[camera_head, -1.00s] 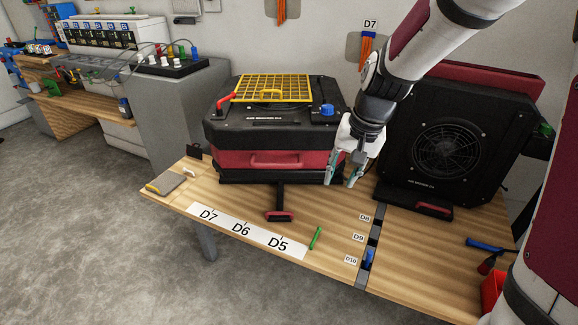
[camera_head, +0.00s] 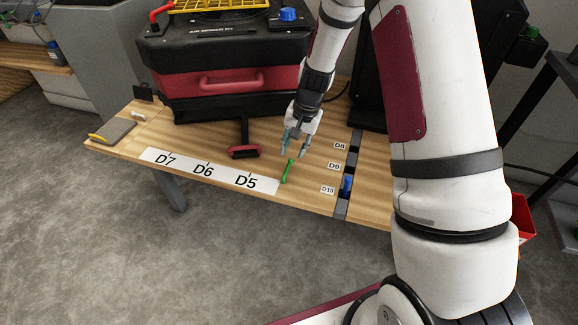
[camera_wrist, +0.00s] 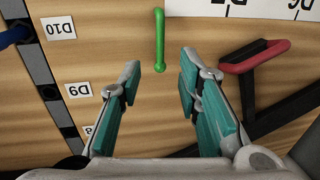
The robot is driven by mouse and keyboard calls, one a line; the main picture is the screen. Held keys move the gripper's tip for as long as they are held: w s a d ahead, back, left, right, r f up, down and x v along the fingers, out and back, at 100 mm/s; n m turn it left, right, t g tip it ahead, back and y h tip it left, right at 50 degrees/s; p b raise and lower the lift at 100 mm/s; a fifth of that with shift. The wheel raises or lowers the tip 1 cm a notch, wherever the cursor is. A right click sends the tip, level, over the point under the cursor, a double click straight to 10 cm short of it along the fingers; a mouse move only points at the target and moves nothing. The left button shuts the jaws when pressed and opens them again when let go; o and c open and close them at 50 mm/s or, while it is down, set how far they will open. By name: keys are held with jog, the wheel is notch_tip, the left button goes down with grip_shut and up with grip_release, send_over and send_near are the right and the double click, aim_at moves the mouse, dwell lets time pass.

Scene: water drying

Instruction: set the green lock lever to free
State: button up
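The green lock lever (camera_head: 287,171) is a thin green bar on the wooden table top, right of the D5 label. In the wrist view the lever (camera_wrist: 160,40) stands upright in the picture, ahead of the fingertips and in line with the gap between them. My gripper (camera_head: 297,149) is over the table just behind the lever, pointing down. In the wrist view my gripper (camera_wrist: 160,78) has its teal-padded fingers apart with nothing between them. The fingers do not appear to touch the lever.
A red-ended black handle (camera_head: 244,152) lies left of the lever. A blue lever (camera_head: 347,185) sits by the D10 label on the right. A black and red machine (camera_head: 225,75) stands behind. A grey pad (camera_head: 112,131) is at the table's left corner.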

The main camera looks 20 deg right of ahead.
aim_at(288, 167)
jog(key=f, duration=0.2)
jog(key=f+b, duration=0.1)
jog(key=f, duration=0.2)
jog(key=w+a+f+b, duration=0.1)
jog(key=f, duration=0.1)
jog(key=shift+a+f, duration=0.1)
jog(key=shift+f, duration=0.05)
jog(key=shift+s, duration=0.1)
grip_shut()
